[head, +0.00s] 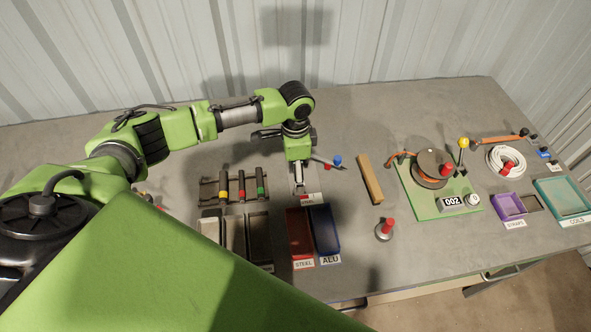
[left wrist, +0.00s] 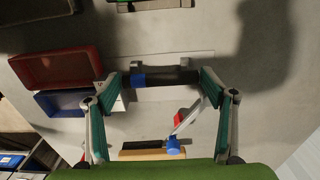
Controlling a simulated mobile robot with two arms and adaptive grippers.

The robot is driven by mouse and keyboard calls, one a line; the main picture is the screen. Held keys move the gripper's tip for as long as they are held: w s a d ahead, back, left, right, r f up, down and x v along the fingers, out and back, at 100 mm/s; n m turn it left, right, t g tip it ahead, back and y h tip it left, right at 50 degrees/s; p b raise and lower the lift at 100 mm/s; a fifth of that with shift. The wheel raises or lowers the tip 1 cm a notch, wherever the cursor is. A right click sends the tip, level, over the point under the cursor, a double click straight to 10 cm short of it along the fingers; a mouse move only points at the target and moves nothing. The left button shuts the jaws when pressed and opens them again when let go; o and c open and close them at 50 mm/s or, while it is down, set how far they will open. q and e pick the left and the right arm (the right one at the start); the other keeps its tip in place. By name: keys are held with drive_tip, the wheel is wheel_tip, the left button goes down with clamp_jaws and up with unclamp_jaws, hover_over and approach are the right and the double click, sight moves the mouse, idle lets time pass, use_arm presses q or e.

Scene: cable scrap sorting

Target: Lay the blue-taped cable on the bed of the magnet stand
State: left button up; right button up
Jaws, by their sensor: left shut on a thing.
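The blue-taped cable (left wrist: 175,77) is a short black piece with a blue band near its left end in the left wrist view. My left gripper (left wrist: 158,84) is shut on it, with a finger at each end. It also shows in the head view (head: 299,188), pointing down at the bench; the cable is hidden there. The magnet stand (left wrist: 165,64) shows grey bed parts right beside the cable; I cannot tell whether they touch. Its lever with red and blue knobs (head: 337,160) sticks out to the right of my gripper. My right gripper is not in view.
A rack (head: 209,190) holds cables taped yellow, red and green. A red STEEL bin (head: 301,249) and blue ALU bin (head: 325,247) stand in front. A wooden bar (head: 370,179) and a green board with a reel (head: 432,206) lie to the right.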

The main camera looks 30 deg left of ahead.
use_arm(q)
drive_tip(key=shift+s+f, duration=0.1)
drive_tip(key=shift+f, duration=0.15)
drive_tip(key=shift+o, duration=0.2)
drive_tip(key=shift+s+f, duration=0.25)
drive_tip(key=shift+f, duration=0.2)
drive_tip(key=shift+c, duration=1.3)
drive_tip(key=o, duration=1.4)
drive_tip(key=shift+w, duration=0.35)
drive_tip(key=shift+s, duration=0.1)
